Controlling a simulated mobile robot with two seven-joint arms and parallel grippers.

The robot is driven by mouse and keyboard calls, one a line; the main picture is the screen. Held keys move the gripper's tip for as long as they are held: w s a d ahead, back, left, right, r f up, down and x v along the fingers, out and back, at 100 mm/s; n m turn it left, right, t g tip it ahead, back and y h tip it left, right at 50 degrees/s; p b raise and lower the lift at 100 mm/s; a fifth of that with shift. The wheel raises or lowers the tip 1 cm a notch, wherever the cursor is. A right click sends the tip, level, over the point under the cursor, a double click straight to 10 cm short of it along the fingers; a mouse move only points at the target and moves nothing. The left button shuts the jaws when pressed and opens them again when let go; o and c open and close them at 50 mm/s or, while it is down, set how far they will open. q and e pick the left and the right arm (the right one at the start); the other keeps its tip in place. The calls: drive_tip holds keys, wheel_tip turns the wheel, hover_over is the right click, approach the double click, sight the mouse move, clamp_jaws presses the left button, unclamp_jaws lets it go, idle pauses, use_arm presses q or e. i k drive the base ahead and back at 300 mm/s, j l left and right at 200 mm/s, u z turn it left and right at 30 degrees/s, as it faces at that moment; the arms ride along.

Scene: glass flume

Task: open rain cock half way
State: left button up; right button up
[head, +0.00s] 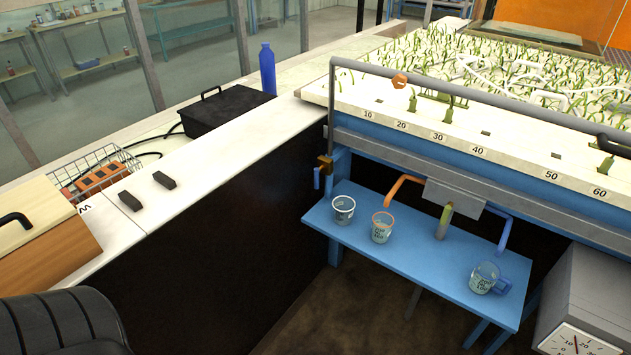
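A small brass cock (325,161) sits at the lower end of the upright part of a grey pipe (331,105), at the near left corner of the flume. A short blue piece (317,178), which looks like its lever, hangs down beside it. I cannot tell from here how far the cock is open. The pipe bends at the top and runs right along the flume's front edge. No label naming the rain cock is readable. Neither of my grippers is in view.
A blue shelf (340,232) below the cock holds a white-rimmed cup (343,208), an orange-rimmed cup (381,228) and a blue-handled jug (484,277). An orange spout (400,184) and a blue spout (505,232) hang above it. A white-topped counter (215,150) stands to the left.

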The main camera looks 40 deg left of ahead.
sight(317, 171)
drive_tip(key=u, duration=0.5)
drive_tip(key=i+u, duration=0.1)
drive_tip(key=u, duration=0.3)
drive_tip(key=i+u, duration=0.1)
drive_tip(key=u, duration=0.3)
drive_tip(key=i+u, duration=0.15)
drive_tip(key=u, duration=0.3)
drive_tip(key=i+l, duration=0.2)
drive_tip(key=i, duration=0.15)
drive_tip(key=i+l, duration=0.2)
drive_tip(key=i, duration=0.1)
